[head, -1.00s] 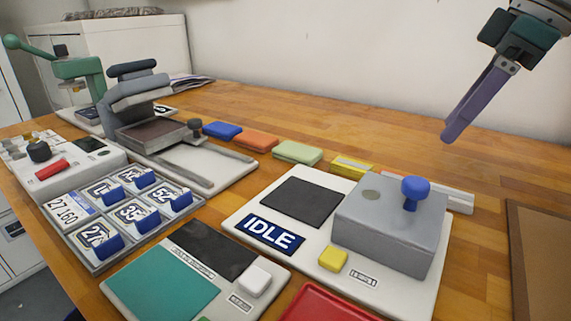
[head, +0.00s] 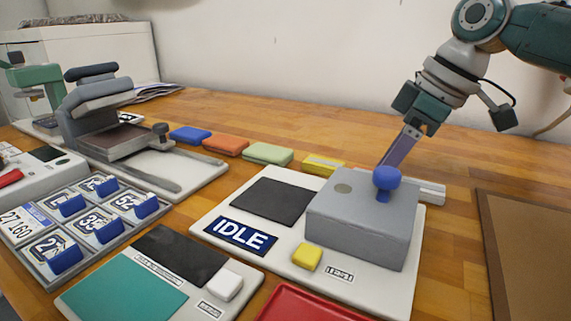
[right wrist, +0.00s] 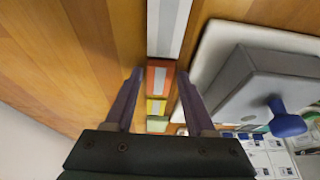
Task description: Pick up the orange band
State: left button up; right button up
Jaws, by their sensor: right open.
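The orange band (right wrist: 160,76), with a pale stripe, shows in the right wrist view in a row between a white-grey striped band (right wrist: 168,28) and a yellow striped band (right wrist: 156,107). In the head view it is hidden behind the grey box (head: 362,222). My right gripper (right wrist: 160,74) is open and empty, its two purple fingers on either side of the orange band in the picture. I cannot tell how far the tips are above it. In the head view the right gripper (head: 389,158) points down behind the grey box. My left gripper is not in view.
The grey box with its blue knob (head: 386,178) stands close to the right gripper. Folded blue (head: 191,134), orange (head: 226,146) and green (head: 268,154) pieces lie left of the yellow band (head: 323,164). A brown board (head: 540,250) lies at the right.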

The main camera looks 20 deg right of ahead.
jog(key=shift+c, duration=0.2)
grip_shut()
jog(key=shift+r, duration=0.1)
